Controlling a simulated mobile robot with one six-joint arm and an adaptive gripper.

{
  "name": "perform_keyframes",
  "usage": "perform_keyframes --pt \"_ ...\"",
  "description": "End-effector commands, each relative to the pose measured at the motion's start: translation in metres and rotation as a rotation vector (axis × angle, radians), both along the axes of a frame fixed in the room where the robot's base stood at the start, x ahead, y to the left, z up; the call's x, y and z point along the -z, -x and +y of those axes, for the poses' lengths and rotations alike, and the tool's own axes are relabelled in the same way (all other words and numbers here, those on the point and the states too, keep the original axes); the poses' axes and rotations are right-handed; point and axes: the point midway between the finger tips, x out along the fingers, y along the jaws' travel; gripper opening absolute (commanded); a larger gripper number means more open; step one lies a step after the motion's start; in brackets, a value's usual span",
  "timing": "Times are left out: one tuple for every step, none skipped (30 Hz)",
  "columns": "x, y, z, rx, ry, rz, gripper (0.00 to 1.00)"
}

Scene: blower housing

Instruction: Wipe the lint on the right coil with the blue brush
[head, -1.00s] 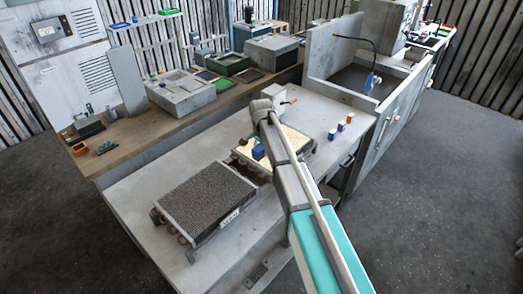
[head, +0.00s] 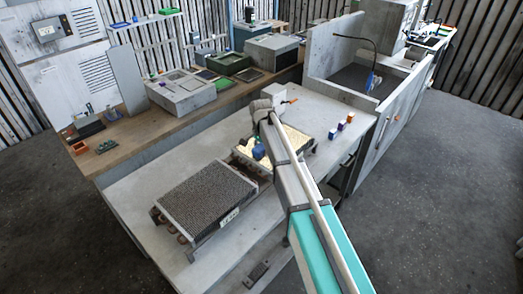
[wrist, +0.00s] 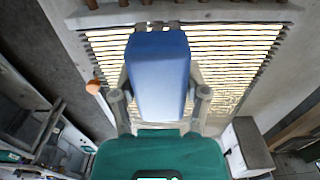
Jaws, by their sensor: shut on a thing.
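The right coil (head: 241,158) lies on the grey bench, partly hidden by my arm. A pale yellowish layer, apparently the lint, shows on its top. In the wrist view the right coil (wrist: 240,50) shows as parallel fins with pale yellow between them. My gripper (wrist: 160,90) is shut on the blue brush (wrist: 158,70), with one finger on each side of it. The brush (head: 258,152) is over the coil's top in the head view. Its bristles are hidden, so I cannot tell whether it touches the fins.
A second, dark-finned coil (head: 205,195) lies to the left on the bench (head: 130,190). Several small coloured bottles (head: 341,126) stand to the right of my arm. A sink basin (head: 355,78) is behind them. The bench's left part is clear.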

Motion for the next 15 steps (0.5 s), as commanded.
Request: perform_keyframes --pt "0.0015 0.0 0.0 0.0 0.0 0.0 0.21" --pt "0.002 0.0 0.0 0.0 0.0 0.0 0.21" --pt "0.0025 0.0 0.0 0.0 0.0 0.0 0.21" --pt "0.003 0.0 0.0 0.0 0.0 0.0 0.21" --pt "0.0034 0.0 0.0 0.0 0.0 0.0 0.21" --pt "0.0039 0.0 0.0 0.0 0.0 0.0 0.21" --pt "0.0044 0.0 0.0 0.0 0.0 0.0 0.21" --pt "0.0048 0.0 0.0 0.0 0.0 0.0 0.21" --pt "0.0053 0.0 0.0 0.0 0.0 0.0 0.21" --pt "0.0058 0.0 0.0 0.0 0.0 0.0 0.21" --pt "0.0062 0.0 0.0 0.0 0.0 0.0 0.21" --pt "0.0067 0.0 0.0 0.0 0.0 0.0 0.21" --pt "0.0072 0.0 0.0 0.0 0.0 0.0 0.21" --pt "0.0076 0.0 0.0 0.0 0.0 0.0 0.21" --pt "0.0081 0.0 0.0 0.0 0.0 0.0 0.21"
